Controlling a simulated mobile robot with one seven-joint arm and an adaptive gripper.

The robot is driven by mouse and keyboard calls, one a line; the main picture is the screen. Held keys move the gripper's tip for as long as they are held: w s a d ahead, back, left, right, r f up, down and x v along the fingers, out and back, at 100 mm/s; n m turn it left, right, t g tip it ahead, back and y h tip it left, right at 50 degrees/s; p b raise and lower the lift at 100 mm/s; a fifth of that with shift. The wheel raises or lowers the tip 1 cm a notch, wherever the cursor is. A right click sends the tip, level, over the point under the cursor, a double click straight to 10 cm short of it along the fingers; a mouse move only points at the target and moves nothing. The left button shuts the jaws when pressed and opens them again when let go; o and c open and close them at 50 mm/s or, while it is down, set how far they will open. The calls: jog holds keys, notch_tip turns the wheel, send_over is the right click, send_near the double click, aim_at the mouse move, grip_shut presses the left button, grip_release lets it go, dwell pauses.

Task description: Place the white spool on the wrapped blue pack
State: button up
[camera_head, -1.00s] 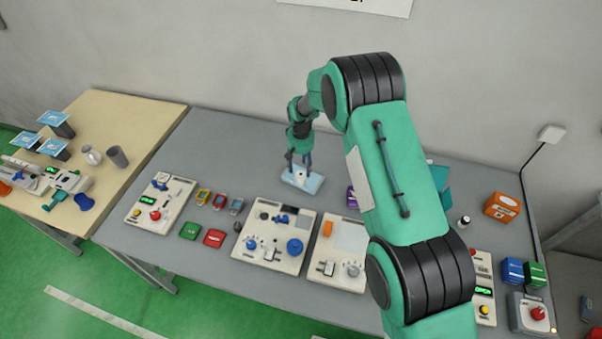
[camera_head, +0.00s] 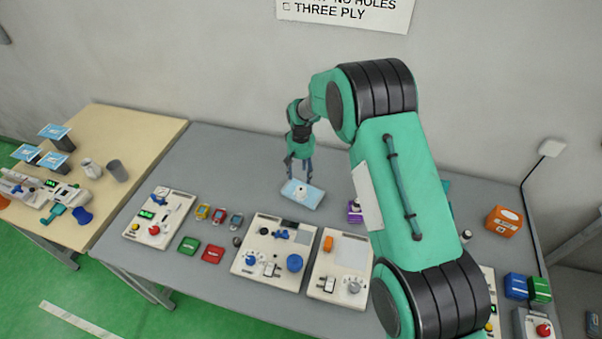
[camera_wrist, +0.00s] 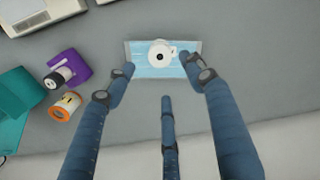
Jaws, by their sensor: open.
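The wrapped blue pack (camera_head: 312,201) lies flat on the grey table, below my gripper (camera_head: 299,180). The white spool (camera_head: 301,190) sits on top of the pack, near its middle. In the wrist view the spool (camera_wrist: 160,46) shows its round end and dark centre hole facing up, with a small white piece at its right side. The pale blue pack (camera_wrist: 142,66) lies under it. My gripper (camera_wrist: 158,75) is open, with its blue fingers spread above and around the pack. The fingers look clear of the spool.
A purple box (camera_wrist: 75,65), an orange-and-white roll (camera_wrist: 65,106) and a teal object (camera_wrist: 18,105) stand to one side of the pack. Cream control panels (camera_head: 273,245) line the table's front. Bare table (camera_head: 235,165) lies left of the pack.

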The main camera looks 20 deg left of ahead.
dwell(0.4)
jog(key=s+d+r+m+t, duration=0.1)
jog(key=s+d+r, duration=0.3)
jog(key=d+r, duration=0.65)
jog(key=s+d+r+m+t, duration=0.1)
jog(key=s+d+r, duration=0.45)
jog(key=r, duration=0.75)
jog(key=s+d+r+m, duration=0.1)
jog(key=s+d+r, duration=0.1)
jog(key=d+r, duration=0.9)
jog(key=s+d+r+m+t, duration=0.1)
jog(key=s+d+r, duration=0.4)
jog(key=s, duration=0.2)
jog(key=s+d+r+t, duration=0.1)
jog(key=s+d+r, duration=0.35)
jog(key=s, duration=0.35)
jog(key=s+d+m, duration=0.1)
jog(key=s+d, duration=0.2)
jog(key=s, duration=0.5)
jog(key=s+d+f+t, duration=0.1)
jog(key=s+d, duration=0.3)
jog(key=s, duration=0.4)
jog(key=shift+s+d+f+m+t, duration=0.15)
jog(key=shift+s+d+m+t, duration=0.15)
jog(key=shift+s+m, duration=0.1)
